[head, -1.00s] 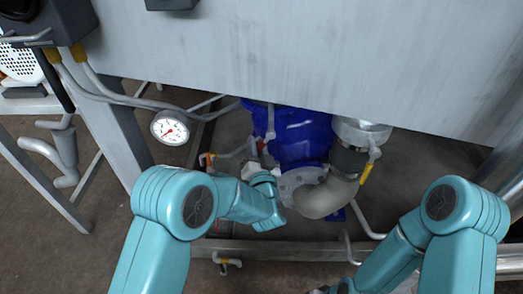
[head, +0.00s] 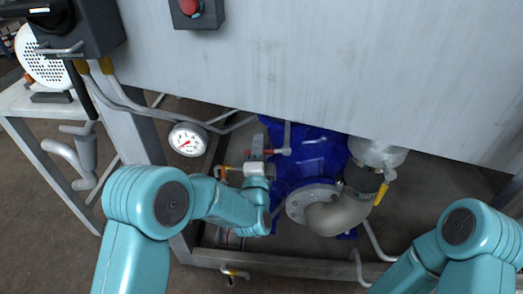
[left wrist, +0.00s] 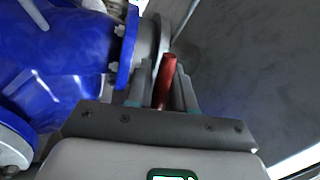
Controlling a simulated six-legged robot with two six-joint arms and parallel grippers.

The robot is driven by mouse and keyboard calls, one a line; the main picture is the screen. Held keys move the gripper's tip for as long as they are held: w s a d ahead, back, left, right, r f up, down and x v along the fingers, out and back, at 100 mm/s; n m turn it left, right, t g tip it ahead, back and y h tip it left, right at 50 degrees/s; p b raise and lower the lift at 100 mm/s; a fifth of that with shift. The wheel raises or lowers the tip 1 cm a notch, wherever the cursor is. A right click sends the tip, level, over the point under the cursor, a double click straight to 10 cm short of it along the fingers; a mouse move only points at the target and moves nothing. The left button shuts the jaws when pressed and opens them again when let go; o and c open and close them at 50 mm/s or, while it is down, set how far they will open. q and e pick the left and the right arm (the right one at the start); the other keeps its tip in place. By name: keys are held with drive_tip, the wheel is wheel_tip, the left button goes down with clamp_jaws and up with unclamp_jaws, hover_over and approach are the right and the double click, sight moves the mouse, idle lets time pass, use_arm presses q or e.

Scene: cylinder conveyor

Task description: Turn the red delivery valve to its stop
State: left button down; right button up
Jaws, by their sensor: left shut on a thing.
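The red valve handle (left wrist: 167,82) stands between the two grey fingers of my left gripper (left wrist: 164,96) in the left wrist view. The fingers are shut on it. In the head view my left gripper (head: 258,153) is at the end of the teal arm, left of the blue pump body (head: 312,150). Small red parts of the handle (head: 268,152) show there beside the fingers. The valve's body and stop are mostly hidden, so I cannot tell how far it is turned. My right gripper is out of view; only its teal arm shows at lower right.
A grey tank wall (head: 300,75) overhangs the pump. A round gauge (head: 187,139) and grey pipes are left of it. A curved pipe (head: 340,213) and a yellow-handled lever (head: 381,194) are to the right. A frame rail (head: 300,272) runs in front.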

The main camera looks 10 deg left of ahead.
use_arm(q)
drive_tip(key=shift+w+a+r+m, duration=0.1)
drive_tip(key=shift+a+r+m, duration=0.1)
drive_tip(key=shift+r+m, duration=0.7)
drive_tip(key=shift+m+h, duration=0.3)
drive_tip(key=shift+h, duration=0.1)
drive_tip(key=c, duration=1.1)
unclamp_jaws()
drive_tip(key=shift+d+f, duration=0.1)
drive_tip(key=shift+f, duration=0.05)
drive_tip(key=s+f, duration=0.1)
drive_tip(key=s, duration=0.4)
drive_tip(key=s+f+p, duration=0.1)
drive_tip(key=s, duration=0.4)
drive_tip(key=s+f, duration=0.1)
drive_tip(key=s, duration=0.5)
drive_tip(key=shift+f, duration=0.1)
